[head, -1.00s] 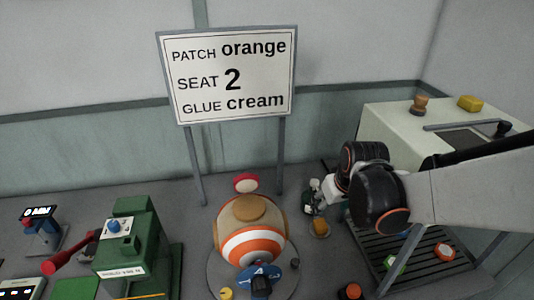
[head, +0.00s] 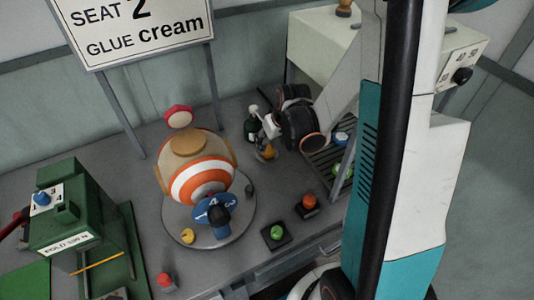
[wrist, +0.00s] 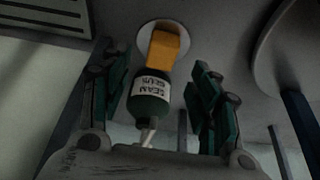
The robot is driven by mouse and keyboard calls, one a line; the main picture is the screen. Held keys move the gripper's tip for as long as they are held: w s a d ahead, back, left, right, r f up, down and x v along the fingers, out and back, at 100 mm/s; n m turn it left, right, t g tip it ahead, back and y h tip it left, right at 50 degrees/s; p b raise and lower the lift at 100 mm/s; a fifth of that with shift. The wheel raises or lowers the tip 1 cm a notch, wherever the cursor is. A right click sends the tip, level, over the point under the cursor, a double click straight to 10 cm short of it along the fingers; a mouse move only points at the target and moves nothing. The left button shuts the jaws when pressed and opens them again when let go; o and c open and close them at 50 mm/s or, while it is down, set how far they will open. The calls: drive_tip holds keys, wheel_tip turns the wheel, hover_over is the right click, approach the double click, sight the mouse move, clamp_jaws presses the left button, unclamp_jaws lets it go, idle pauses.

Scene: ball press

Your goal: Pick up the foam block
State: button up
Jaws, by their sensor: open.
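An orange-yellow block (wrist: 165,50), which looks like the foam block, stands on a pale round disc (wrist: 182,34) in the wrist view. In the head view, the same orange spot (head: 266,152) is small and partly hidden by my gripper (head: 268,132). In the wrist view, my gripper (wrist: 161,72) is open, with a dark finger on each side. A dark green glue bottle (wrist: 149,104) shows between the fingers, in front of the block and overlapping its lower end. I cannot tell whether any finger touches the bottle or block.
The striped ball (head: 205,180) sits on a round plate (head: 245,232) to the left of my gripper. A green press (head: 70,215) stands farther left. A slatted rack (head: 322,165) and a pale machine (head: 310,50) are right and behind. Orange (head: 308,205) and green (head: 277,234) buttons stand in front.

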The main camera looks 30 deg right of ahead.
sight(268, 149)
drive_tip(key=shift+b+x, duration=1.35)
drive_tip(key=shift+x, duration=1.55)
drive_tip(key=shift+r, duration=0.1)
drive_tip(key=c, duration=0.9)
drive_tip(key=shift+r, duration=0.1)
drive_tip(key=shift+s+a+r+p, duration=0.1)
drive_tip(key=shift+r+p, duration=0.35)
drive_tip(key=shift+r, duration=0.15)
wheel_tip(268, 149, up, 2)
drive_tip(key=shift+r+p, duration=0.2)
drive_tip(key=shift+p, duration=0.5)
drive_tip(key=s, duration=1.6)
drive_tip(key=shift+s+f, duration=0.2)
drive_tip(key=shift+s, duration=0.05)
drive_tip(key=shift+s+b, duration=0.35)
drive_tip(key=shift+s, duration=0.4)
